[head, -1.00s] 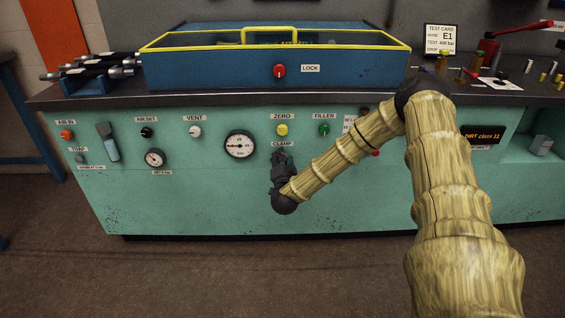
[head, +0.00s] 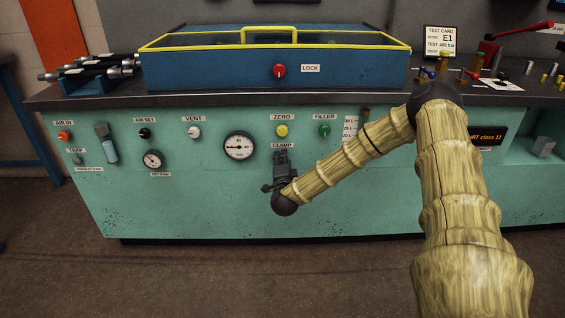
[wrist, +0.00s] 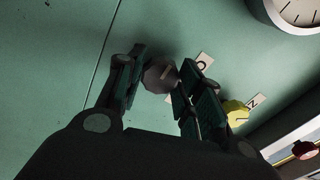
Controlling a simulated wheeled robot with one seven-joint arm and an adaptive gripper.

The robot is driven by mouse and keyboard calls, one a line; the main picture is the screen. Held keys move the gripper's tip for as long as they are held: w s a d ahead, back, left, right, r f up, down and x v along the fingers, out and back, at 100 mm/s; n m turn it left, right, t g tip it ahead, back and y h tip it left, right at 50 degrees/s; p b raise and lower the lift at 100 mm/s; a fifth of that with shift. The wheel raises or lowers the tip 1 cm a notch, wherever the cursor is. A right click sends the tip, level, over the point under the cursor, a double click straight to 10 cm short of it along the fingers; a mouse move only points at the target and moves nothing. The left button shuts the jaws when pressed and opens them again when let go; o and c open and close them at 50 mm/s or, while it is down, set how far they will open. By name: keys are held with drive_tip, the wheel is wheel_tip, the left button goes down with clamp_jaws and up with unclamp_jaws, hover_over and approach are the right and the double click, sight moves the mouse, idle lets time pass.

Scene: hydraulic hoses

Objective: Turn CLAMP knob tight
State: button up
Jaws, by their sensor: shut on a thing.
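The CLAMP label (head: 282,145) is on the teal front panel, below the yellow ZERO knob (head: 282,130). My gripper (head: 281,157) is at the panel just under that label and hides the knob there in the head view. In the wrist view a dark, faceted CLAMP knob (wrist: 160,75) sits between the two fingers of my gripper (wrist: 158,82). The fingers are shut on it. A pale label (wrist: 203,62) is partly covered by the right finger. How far the knob is turned cannot be read.
The green FILLER knob (head: 324,130) and a pressure gauge (head: 239,146) are close by on the panel. The yellow ZERO knob also shows beside the right finger in the wrist view (wrist: 236,113). The panel below is clear.

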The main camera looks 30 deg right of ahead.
drive_tip(key=shift+s+d+f, duration=0.1)
drive_tip(key=shift+d, duration=0.05)
drive_tip(key=o, duration=1)
drive_tip(key=shift+o, duration=0.2)
drive_tip(key=shift+a, duration=0.2)
drive_tip(key=v, duration=1.1)
drive_tip(key=shift+s+a, duration=0.25)
drive_tip(key=shift+s, duration=0.1)
